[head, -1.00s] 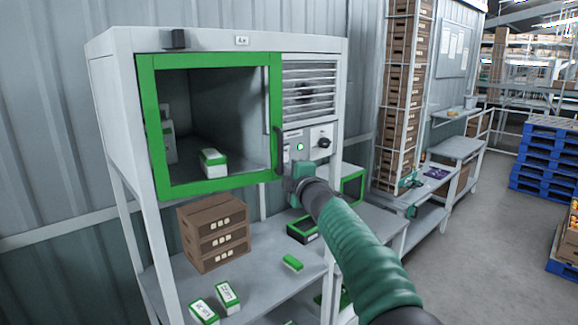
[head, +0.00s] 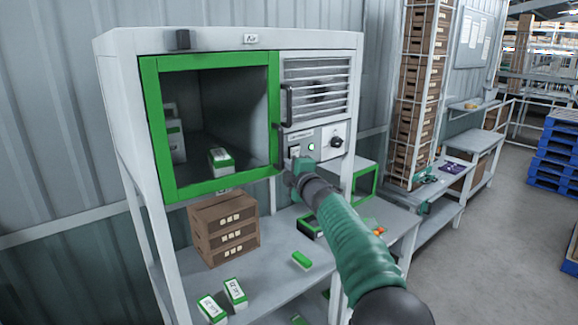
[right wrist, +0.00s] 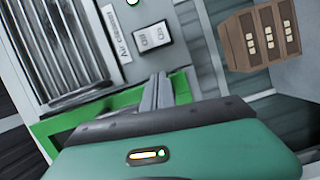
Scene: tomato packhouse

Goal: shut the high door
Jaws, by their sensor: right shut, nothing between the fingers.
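The high door (head: 157,130) is a green frame around a see-through middle, on the left of the upper white cabinet (head: 220,40). It sits flush or nearly flush over the compartment; I cannot tell whether it is fully shut. A dark upright handle (head: 288,106) shows at its right edge. My right gripper (head: 297,172) is shut and empty at the door's lower right corner, below the control panel. In the right wrist view its closed fingers (right wrist: 160,92) lie before the green frame (right wrist: 92,110); contact is unclear. My left gripper is out of view.
Right of the door are a vent grille (head: 317,84) and a panel with a knob (head: 337,142). Brown crates (head: 225,230) and small green-and-white boxes stand on the shelf below.

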